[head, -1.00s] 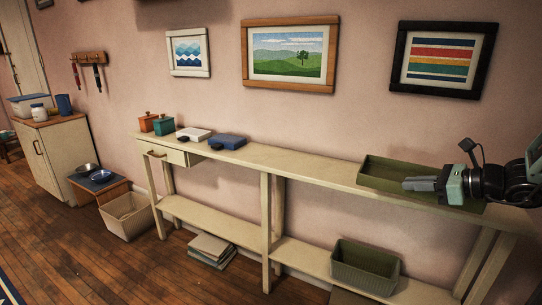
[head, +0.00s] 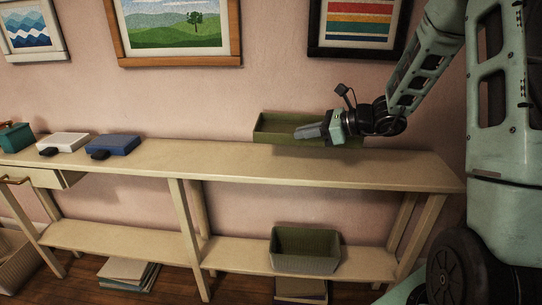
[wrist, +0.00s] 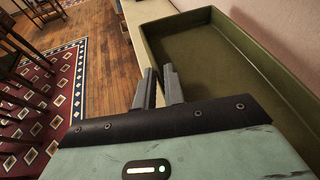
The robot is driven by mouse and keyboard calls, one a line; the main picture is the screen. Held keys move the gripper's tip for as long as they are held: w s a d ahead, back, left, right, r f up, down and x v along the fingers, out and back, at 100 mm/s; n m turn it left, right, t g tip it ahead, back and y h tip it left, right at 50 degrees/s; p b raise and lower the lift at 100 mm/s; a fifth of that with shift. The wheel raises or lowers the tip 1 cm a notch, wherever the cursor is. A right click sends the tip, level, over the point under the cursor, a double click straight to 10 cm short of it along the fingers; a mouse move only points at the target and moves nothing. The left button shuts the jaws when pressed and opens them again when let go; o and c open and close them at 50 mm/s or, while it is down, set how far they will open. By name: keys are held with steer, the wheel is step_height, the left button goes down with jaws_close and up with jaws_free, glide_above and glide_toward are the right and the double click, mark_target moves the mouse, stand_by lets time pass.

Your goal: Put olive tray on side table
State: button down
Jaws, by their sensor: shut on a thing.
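The olive tray (head: 272,137) is a long, shallow, dark green tray at the back of the long cream table's right half. In the wrist view the tray (wrist: 215,50) fills the right side and looks empty. My gripper (head: 308,132) is shut on the tray's near wall; its fingers (wrist: 160,88) show at that wall in the wrist view. The tray looks level. I cannot tell for sure whether its underside touches the tabletop. No thing in the current views is clearly a separate side table.
The long cream table (head: 230,160) has a clear middle and front right. A blue box (head: 112,144), a white box (head: 63,141) and a teal box (head: 16,137) stand at its left. A grey-green bin (head: 305,262) sits on the lower shelf. Framed pictures hang behind.

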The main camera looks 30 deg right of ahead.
step_height(320, 180, down, 9)
steer(key=shift+f+b, duration=0.2)
steer(key=shift+b, duration=0.35)
steer(key=c, duration=1.5)
jaws_free()
